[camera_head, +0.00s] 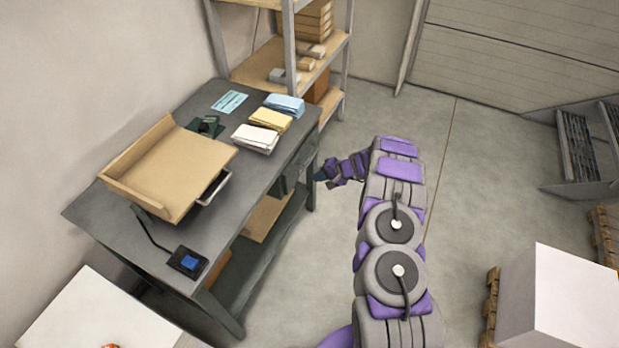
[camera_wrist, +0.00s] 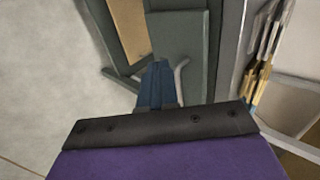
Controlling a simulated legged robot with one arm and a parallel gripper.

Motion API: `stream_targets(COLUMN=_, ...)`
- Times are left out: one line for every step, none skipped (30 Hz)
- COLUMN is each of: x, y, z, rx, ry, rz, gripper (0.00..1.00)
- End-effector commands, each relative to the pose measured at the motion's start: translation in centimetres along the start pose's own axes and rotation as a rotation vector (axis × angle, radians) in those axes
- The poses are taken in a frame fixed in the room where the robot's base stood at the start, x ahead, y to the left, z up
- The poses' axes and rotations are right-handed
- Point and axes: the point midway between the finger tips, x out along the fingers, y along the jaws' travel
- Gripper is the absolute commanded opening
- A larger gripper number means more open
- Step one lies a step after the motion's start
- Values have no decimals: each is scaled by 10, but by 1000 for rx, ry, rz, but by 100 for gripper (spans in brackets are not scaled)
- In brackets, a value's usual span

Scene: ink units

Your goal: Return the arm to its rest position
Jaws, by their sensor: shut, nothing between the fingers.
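My arm reaches forward in the head view, and my gripper (camera_head: 320,175) is at the right side of the grey workbench (camera_head: 85,208), below the level of its top. In the wrist view my gripper (camera_wrist: 157,72) shows blue fingers closed together with nothing between them. The fingers are in front of a grey-green panel (camera_wrist: 185,35) with a pale bar handle (camera_wrist: 181,68). Whether they touch the panel or the handle I cannot tell.
On the bench are a tan tray (camera_head: 175,165), a blue-screened device (camera_head: 188,262) and stacks of white (camera_head: 255,138), yellow and blue folded items. A shelf rack (camera_head: 290,50) stands behind. A white box (camera_head: 570,295) sits at right. Floor right of the bench is open.

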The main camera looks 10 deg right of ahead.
Motion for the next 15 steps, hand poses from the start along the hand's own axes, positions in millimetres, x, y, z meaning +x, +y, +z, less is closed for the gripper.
stream_targets(x=-9, y=-2, z=0, rx=2, ry=0, rz=-1, gripper=0)
stream_targets(x=-13, y=-1, z=0, rx=3, ry=1, rz=-1, gripper=0)
stream_targets(x=-18, y=-1, z=0, rx=3, ry=1, rz=0, gripper=0)
stream_targets(x=-21, y=-1, z=0, rx=3, ry=0, rz=1, gripper=0)
stream_targets(x=-23, y=-1, z=0, rx=3, ry=0, rz=1, gripper=0)
stream_targets(x=-26, y=-1, z=1, rx=2, ry=0, rz=1, gripper=0)
stream_targets(x=-28, y=-1, z=1, rx=2, ry=0, rz=1, gripper=0)
stream_targets(x=-29, y=-1, z=1, rx=2, ry=0, rz=1, gripper=0)
stream_targets(x=-30, y=0, z=1, rx=2, ry=-1, rz=1, gripper=0)
stream_targets(x=-31, y=0, z=1, rx=2, ry=-1, rz=1, gripper=0)
stream_targets(x=-32, y=0, z=0, rx=2, ry=-1, rz=1, gripper=0)
stream_targets(x=-32, y=1, z=0, rx=2, ry=-1, rz=1, gripper=0)
stream_targets(x=-32, y=1, z=0, rx=2, ry=-1, rz=1, gripper=0)
stream_targets(x=-32, y=1, z=0, rx=2, ry=-1, rz=1, gripper=0)
stream_targets(x=-32, y=0, z=1, rx=1, ry=-2, rz=1, gripper=0)
